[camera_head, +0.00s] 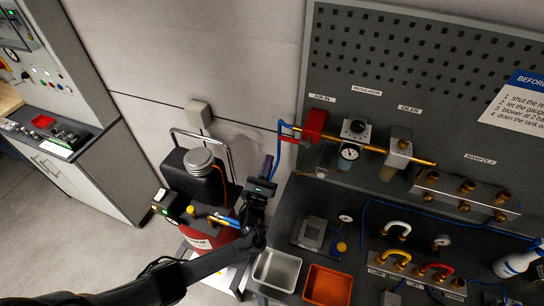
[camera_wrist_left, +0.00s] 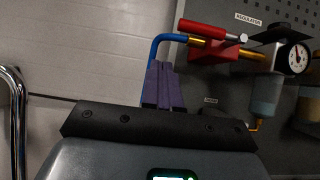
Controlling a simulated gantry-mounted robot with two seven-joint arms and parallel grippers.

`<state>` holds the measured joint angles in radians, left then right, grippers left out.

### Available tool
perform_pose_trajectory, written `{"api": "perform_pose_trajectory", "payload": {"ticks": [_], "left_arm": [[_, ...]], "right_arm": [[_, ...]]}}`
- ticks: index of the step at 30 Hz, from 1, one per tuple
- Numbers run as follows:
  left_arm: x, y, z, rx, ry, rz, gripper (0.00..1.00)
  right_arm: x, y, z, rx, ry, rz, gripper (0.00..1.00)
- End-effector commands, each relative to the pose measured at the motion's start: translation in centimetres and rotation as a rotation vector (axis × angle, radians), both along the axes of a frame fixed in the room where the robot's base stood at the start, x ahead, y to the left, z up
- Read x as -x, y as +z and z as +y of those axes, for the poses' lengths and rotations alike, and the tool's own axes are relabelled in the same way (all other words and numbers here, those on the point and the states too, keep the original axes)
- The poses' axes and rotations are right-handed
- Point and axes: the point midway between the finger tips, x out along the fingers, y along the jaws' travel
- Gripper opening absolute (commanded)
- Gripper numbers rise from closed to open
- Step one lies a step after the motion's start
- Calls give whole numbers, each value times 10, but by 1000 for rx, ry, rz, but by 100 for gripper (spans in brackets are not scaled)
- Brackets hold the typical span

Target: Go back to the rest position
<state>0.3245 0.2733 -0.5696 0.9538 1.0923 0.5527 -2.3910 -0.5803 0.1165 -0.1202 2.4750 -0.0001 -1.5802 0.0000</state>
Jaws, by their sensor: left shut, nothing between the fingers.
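My left gripper (camera_head: 267,165) is in the middle of the head view, with its arm coming in from the lower left. Its purple fingers are together and empty, and point upward in the picture. The same fingers (camera_wrist_left: 163,86) show in the left wrist view, closed against each other in front of the wall and panel edge. In the head view the gripper overlaps the space between the compressor (camera_head: 200,185) and the panel; I cannot tell whether it touches anything. My right gripper is in neither view.
A pegboard panel (camera_head: 425,50) carries a red valve (camera_head: 314,124), a regulator gauge (camera_head: 349,152) and a manifold (camera_head: 465,195). The bench below holds a white tray (camera_head: 276,271) and an orange tray (camera_head: 328,286). A control cabinet (camera_head: 75,165) stands left.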

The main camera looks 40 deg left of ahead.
Motion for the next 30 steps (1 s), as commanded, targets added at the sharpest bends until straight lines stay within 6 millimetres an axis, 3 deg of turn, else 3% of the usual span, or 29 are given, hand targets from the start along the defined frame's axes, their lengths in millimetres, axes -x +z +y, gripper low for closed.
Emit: {"api": "perform_pose_trajectory", "payload": {"ticks": [9,18,22,26,30], "left_arm": [[47,-31,-7,1,-1,2,0],[66,-43,-9,1,-1,5,0],[82,-57,-11,4,-1,45,0],[116,-81,-11,27,13,115,0],[157,-84,-20,161,9,166,0]], "right_arm": [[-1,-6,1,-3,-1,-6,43],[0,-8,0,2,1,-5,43],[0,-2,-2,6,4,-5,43],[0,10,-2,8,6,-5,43],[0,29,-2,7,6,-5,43]]}}
